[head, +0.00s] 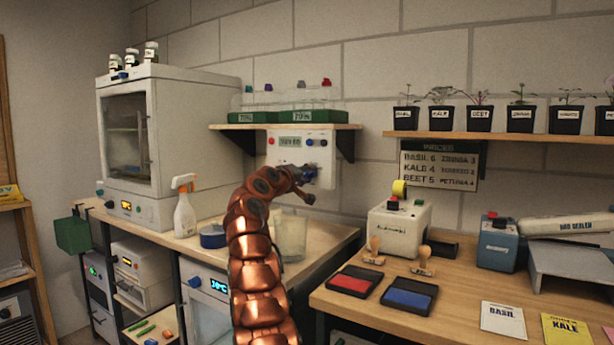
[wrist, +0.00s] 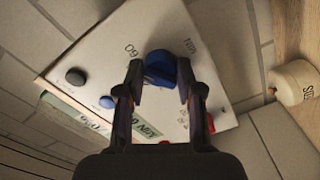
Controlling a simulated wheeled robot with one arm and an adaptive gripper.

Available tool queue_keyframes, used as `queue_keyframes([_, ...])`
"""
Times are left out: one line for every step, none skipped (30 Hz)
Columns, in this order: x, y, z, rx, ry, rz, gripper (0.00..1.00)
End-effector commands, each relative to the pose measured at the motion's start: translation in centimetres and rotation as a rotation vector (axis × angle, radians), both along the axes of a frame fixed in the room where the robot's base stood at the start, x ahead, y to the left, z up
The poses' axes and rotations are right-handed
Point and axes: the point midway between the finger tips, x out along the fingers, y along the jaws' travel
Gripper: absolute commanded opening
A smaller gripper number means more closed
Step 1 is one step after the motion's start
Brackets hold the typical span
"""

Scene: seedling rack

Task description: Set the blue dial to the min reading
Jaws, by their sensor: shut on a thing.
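The blue dial (wrist: 160,68) sits on a white control panel (wrist: 105,55), seen close up and tilted in the wrist view. The printed marks "60" and "MIN" stand beside it, to its upper left and upper right. I cannot tell which mark the dial points at. My gripper (wrist: 161,78) has one finger on each side of the dial and is shut on it. In the head view the panel (head: 284,142) hangs on the wall under the left shelf, and my gripper (head: 304,181) reaches its lower right, hiding part of the dial.
The panel also carries a black knob (wrist: 75,76), a blue button (wrist: 107,102) and a display (wrist: 72,118). In the head view, a shelf (head: 345,126) lies just above the panel. A spray bottle (head: 185,212) and a clear beaker (head: 291,240) stand on the bench below.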

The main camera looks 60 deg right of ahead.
Motion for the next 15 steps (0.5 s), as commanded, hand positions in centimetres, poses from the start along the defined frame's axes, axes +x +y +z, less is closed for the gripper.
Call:
queue_keyframes([-0.06, -0.08, -0.12, 0.002, -0.001, -0.001, 0.01])
queue_keyframes([-0.06, -0.08, -0.12, 0.002, -0.001, -0.001, 0.01])
queue_keyframes([-0.07, -0.08, -0.10, 0.002, -0.002, -0.001, 0.01])
queue_keyframes([-0.07, -0.08, -0.10, 0.002, -0.002, -0.001, 0.01])
queue_keyframes([-0.07, -0.08, -0.10, 0.002, -0.002, -0.001, 0.01])
queue_keyframes([-0.07, -0.08, -0.10, 0.002, -0.002, -0.001, 0.01])
queue_keyframes([-0.07, -0.08, -0.10, 0.002, -0.002, -0.001, 0.01])
queue_keyframes([-0.07, -0.08, -0.10, 0.002, -0.002, -0.001, 0.01])
queue_keyframes([-0.07, -0.08, -0.10, 0.002, -0.002, -0.001, 0.01])
queue_keyframes([-0.07, -0.08, -0.10, 0.002, -0.002, -0.001, 0.01])
queue_keyframes([-0.07, -0.08, -0.10, 0.002, -0.002, -0.001, 0.01])
queue_keyframes([-0.08, -0.08, -0.08, 0.002, -0.002, -0.001, 0.39])
queue_keyframes([-0.07, -0.08, -0.10, 0.002, -0.001, -0.001, 0.42])
queue_keyframes([-0.06, -0.07, -0.09, 0.002, -0.001, -0.001, 0.45])
queue_keyframes([-0.05, -0.07, -0.08, 0.002, -0.001, -0.001, 0.49])
